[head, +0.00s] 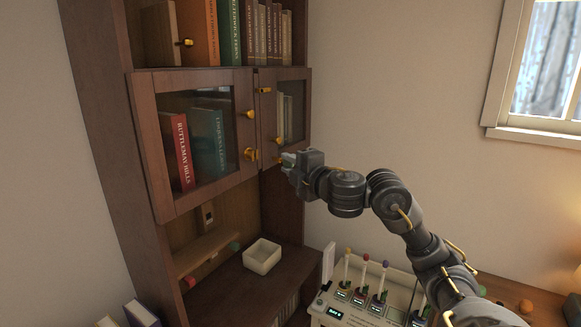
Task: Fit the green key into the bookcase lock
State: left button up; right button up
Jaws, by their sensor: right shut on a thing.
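The dark brown bookcase (160,130) stands at the left with two glass-fronted doors, both looking closed. A brass lock piece (250,154) sits low on the left door's inner edge, and a smaller brass piece (279,159) shows on the right door. My right gripper (287,162) reaches in from the right and is shut in front of the right door's lower part, very close to that brass piece. A small bit of green, likely the green key (287,158), shows at its fingertips; the rest is hidden by the fingers. I cannot tell whether it touches the lock. My left gripper is out of view.
Brass knobs (249,114) stick out from the doors. A cream open box (262,257) stands on the lower surface. A white rack (345,300) with several colour-topped upright sticks stands below my right arm. Books fill the shelves, and a window (545,70) is at upper right.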

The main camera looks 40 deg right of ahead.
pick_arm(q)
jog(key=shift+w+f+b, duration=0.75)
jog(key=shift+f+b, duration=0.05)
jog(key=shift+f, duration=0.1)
pick_arm(e)
jog(key=shift+w+a, duration=0.3)
jog(key=shift+w, duration=0.55)
jog(key=shift+w+a, duration=0.25)
jog(key=shift+w, duration=0.65)
jog(key=shift+w+a, duration=0.3)
jog(key=shift+w, duration=0.55)
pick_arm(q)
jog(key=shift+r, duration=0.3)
pick_arm(e)
jog(key=shift+s, duration=0.15)
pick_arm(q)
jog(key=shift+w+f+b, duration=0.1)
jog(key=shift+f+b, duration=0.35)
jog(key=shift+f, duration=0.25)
pick_arm(e)
jog(key=shift+w+a, duration=0.2)
jog(key=shift+w, duration=0.45)
jog(key=shift+w+a, duration=0.15)
jog(key=shift+w, duration=0.5)
jog(key=o, duration=1)
jog(key=shift+o, duration=0.2)
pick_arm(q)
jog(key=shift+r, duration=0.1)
